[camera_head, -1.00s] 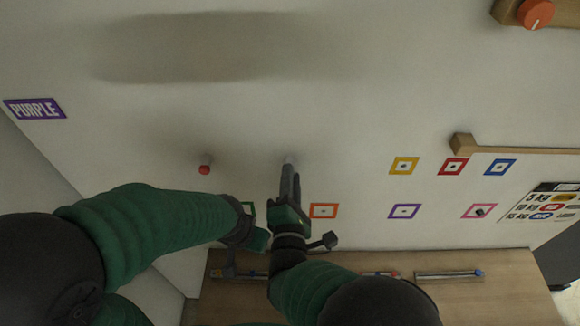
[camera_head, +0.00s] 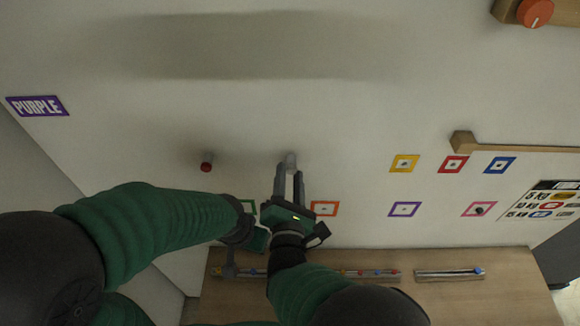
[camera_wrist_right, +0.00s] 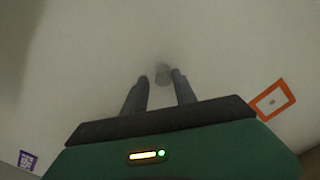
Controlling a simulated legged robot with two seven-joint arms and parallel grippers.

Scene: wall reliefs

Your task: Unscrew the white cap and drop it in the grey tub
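A small pale grey-white cap (camera_head: 290,160) sticks out from the wall; it also shows in the right wrist view (camera_wrist_right: 162,74). My right gripper (camera_head: 289,172) points at it from below. Its two fingers (camera_wrist_right: 160,78) stand apart, with the cap seen between and just beyond their tips. I cannot tell whether a finger touches the cap. My left gripper (camera_head: 245,262) is low at the left of the right one, partly hidden by its own arm; its fingers are not clear. No grey tub can be made out.
A red cap (camera_head: 206,164) sticks out of the wall to the left. Coloured square frames (camera_head: 404,163) are on the wall at right. A wooden table (camera_head: 510,290) with rails (camera_head: 450,274) lies below. A wooden ledge (camera_head: 510,149) juts out at right.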

